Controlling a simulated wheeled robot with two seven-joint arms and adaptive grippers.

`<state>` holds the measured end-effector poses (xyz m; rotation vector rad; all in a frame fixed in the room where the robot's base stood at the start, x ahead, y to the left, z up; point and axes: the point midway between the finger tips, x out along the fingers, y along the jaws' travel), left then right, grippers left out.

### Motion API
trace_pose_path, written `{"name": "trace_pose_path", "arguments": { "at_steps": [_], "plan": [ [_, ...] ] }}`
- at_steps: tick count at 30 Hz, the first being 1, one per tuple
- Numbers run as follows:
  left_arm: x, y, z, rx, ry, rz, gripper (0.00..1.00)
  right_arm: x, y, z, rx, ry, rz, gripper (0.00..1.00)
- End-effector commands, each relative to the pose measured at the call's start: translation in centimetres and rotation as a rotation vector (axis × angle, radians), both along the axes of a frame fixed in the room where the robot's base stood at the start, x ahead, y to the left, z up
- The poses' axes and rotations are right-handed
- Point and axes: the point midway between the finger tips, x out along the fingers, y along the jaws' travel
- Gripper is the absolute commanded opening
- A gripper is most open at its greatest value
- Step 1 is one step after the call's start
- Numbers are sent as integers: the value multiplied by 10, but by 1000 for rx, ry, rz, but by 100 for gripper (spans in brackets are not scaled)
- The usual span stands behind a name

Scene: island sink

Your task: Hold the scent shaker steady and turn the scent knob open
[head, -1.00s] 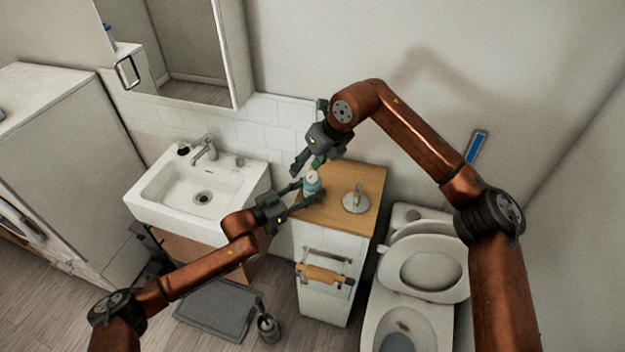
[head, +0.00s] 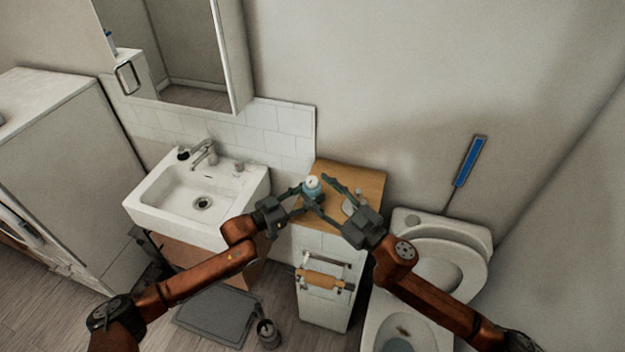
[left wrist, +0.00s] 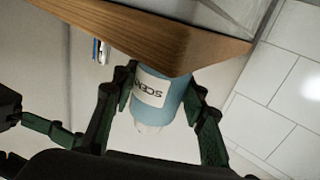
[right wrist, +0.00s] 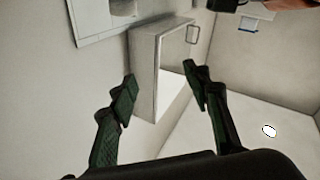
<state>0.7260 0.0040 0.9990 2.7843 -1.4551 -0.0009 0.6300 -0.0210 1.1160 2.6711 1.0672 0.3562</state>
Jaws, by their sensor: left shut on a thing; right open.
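The scent shaker (head: 313,191) is a small blue bottle with a white top over the wooden top of the narrow cabinet. My left gripper (head: 304,197) is shut on its sides. The left wrist view shows the blue body with its white SCENT label (left wrist: 150,88) between the fingers, and the pale scent knob (left wrist: 149,127) at its end. My right gripper (head: 317,190) is open; its fingers overlap the shaker in the head view. Between its fingertips in the right wrist view (right wrist: 160,92) there is no shaker, so I cannot tell if it touches.
The wooden cabinet top (head: 365,180) also bears a metal object (head: 352,203), partly hidden by my right gripper. The sink (head: 155,203) is to the left and the toilet (head: 450,265) to the right. A mirror cabinet (head: 175,50) hangs above the sink.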

Motion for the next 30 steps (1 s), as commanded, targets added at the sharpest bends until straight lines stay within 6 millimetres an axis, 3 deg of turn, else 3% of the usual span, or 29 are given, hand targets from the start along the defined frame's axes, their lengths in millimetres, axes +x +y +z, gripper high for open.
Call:
{"name": "trace_pose_path", "arguments": {
  "at_steps": [4, 10, 30],
  "plan": [
    [0, 0, 0, 0, 0, 0, 11, 0, -31, -37, 111, 205, -98, 44],
    [0, 0, 0, 0, 0, 0, 11, 2, -44, -57, 161, 308, -150, 44],
    [0, 0, 0, 0, 0, 1, 11, 90, 18, -57, 159, 307, -150, 44]
  ]
}}
